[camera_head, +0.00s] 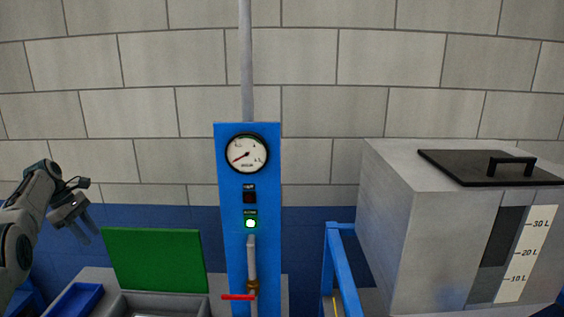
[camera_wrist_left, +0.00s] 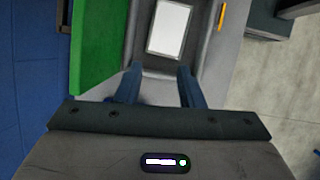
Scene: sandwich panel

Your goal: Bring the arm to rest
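My left arm comes in from the left in the head view. Its gripper (camera_head: 82,231) hangs in the air left of the green lid (camera_head: 155,260), with the fingers pointing down. In the left wrist view the two fingers of the gripper (camera_wrist_left: 157,85) stand apart with nothing between them, so it is open and empty. Beyond them is a grey box (camera_wrist_left: 205,55) with a white rectangle (camera_wrist_left: 169,28) inside. My right gripper is in neither view.
A blue panel (camera_head: 230,175) carries a gauge (camera_head: 247,154), a lit green button (camera_head: 250,223) and a pipe with a red valve handle (camera_head: 238,297). A grey tank (camera_head: 400,230) with a black lid (camera_head: 470,166) stands at right. A blue tray (camera_head: 75,300) lies at lower left.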

